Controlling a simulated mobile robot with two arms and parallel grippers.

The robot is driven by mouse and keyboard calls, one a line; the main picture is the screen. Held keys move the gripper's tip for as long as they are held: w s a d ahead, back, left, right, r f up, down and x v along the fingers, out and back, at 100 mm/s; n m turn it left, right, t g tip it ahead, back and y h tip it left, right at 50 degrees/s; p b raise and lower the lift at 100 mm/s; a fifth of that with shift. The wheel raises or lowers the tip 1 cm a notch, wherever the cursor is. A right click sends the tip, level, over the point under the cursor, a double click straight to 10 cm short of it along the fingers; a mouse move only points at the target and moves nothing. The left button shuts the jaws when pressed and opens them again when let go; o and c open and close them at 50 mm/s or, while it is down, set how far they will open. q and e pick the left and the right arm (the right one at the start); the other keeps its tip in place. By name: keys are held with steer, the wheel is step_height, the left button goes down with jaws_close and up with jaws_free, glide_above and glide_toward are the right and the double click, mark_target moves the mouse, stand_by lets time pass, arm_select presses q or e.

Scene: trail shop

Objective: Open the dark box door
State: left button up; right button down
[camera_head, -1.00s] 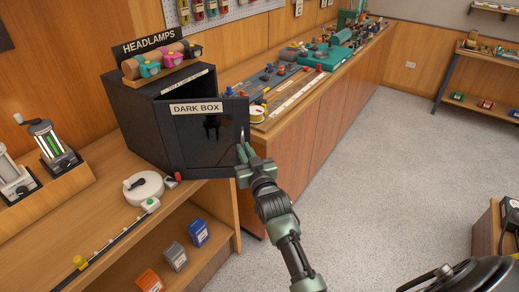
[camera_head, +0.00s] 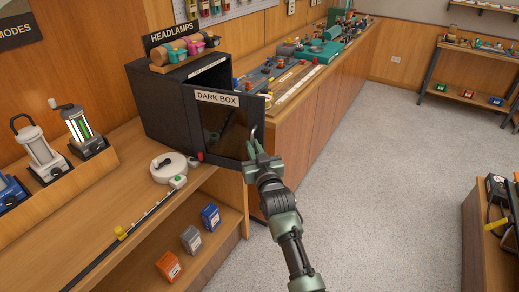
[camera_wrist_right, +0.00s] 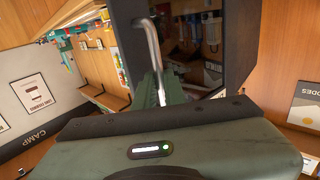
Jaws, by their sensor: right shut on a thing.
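The dark box (camera_head: 165,112) is a black cabinet on the wooden counter at left centre in the head view. Its door (camera_head: 224,148), labelled DARK BOX, stands partly open, with a gap between its top edge and the box. The metal handle (camera_head: 253,132) is at the door's right edge; in the wrist view it is a bent bar (camera_wrist_right: 152,42) in front of the dark, reflective door panel (camera_wrist_right: 205,45). My right gripper (camera_head: 253,150) is shut on the handle; its fingers (camera_wrist_right: 160,90) meet the bar's lower end. My left gripper is not in view.
Headlamps (camera_head: 186,47) sit on top of the box. A white round device (camera_head: 169,168) and a long black rail (camera_head: 125,236) lie on the counter in front. Lanterns (camera_head: 84,132) stand at left. The grey floor (camera_head: 360,160) to the right is clear.

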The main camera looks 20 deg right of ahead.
steer(key=shift+w+a+r, duration=0.2)
steer(key=shift+a+r, duration=0.1)
steer(key=shift+a, duration=0.1)
steer(key=c, duration=1.5)
jaws_free()
steer(key=shift+a, duration=0.1)
steer(key=shift+c, duration=0.2)
steer(key=shift+o, duration=0.2)
steer(key=shift+w+a+f, duration=0.15)
steer(key=shift+w+a, duration=0.05)
steer(key=shift+a, duration=0.05)
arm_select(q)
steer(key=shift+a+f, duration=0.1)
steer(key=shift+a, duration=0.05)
arm_select(e)
steer(key=shift+d+f, duration=0.15)
steer(key=shift+s, duration=0.15)
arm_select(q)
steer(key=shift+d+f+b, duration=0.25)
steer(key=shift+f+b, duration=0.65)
arm_select(e)
steer(key=s, duration=0.7)
steer(key=shift+s+a, duration=0.2)
steer(key=shift+s, duration=0.1)
